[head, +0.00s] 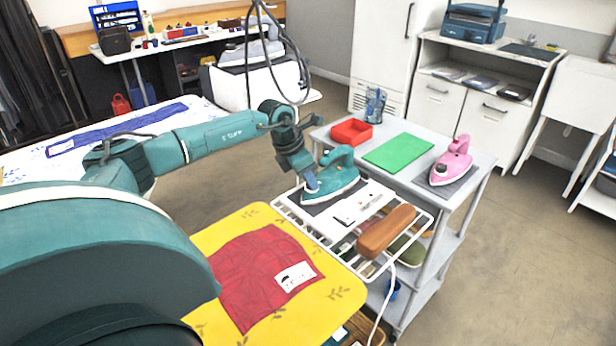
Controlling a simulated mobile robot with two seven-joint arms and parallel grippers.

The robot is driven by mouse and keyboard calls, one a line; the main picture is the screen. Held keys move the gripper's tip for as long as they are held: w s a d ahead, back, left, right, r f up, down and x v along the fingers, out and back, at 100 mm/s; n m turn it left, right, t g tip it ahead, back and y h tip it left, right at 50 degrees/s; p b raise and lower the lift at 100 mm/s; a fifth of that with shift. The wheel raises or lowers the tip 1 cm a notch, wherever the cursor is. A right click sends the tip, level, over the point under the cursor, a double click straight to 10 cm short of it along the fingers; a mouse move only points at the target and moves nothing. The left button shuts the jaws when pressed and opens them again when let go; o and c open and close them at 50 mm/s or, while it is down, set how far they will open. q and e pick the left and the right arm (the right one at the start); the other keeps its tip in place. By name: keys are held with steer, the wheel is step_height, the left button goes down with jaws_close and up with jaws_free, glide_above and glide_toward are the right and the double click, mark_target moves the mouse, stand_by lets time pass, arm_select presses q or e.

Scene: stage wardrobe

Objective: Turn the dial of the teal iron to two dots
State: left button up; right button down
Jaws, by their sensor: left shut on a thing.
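The teal iron (337,180) stands flat on a dark pad on the white wire rack, beside the yellow ironing board. My left gripper (311,186) reaches down to the left side of this iron, with its fingers closed at the iron's body. It is shut on the iron's dial, but the fingers cover the dial, so its setting and marks cannot be read. My right gripper is out of view.
A grey cart (481,184) carries a pink iron (454,160), a green mat (398,152) and a red tray (351,132). A brown wooden block (386,231) lies on the rack (421,210). A red cloth (258,268) lies on the yellow board (213,236). Open floor lies right.

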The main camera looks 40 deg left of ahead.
arm_select(q)
steer(key=o, duration=1)
steer(key=v, duration=1.3)
steer(key=shift+s+d, duration=0.1)
steer(key=shift+s, duration=0.05)
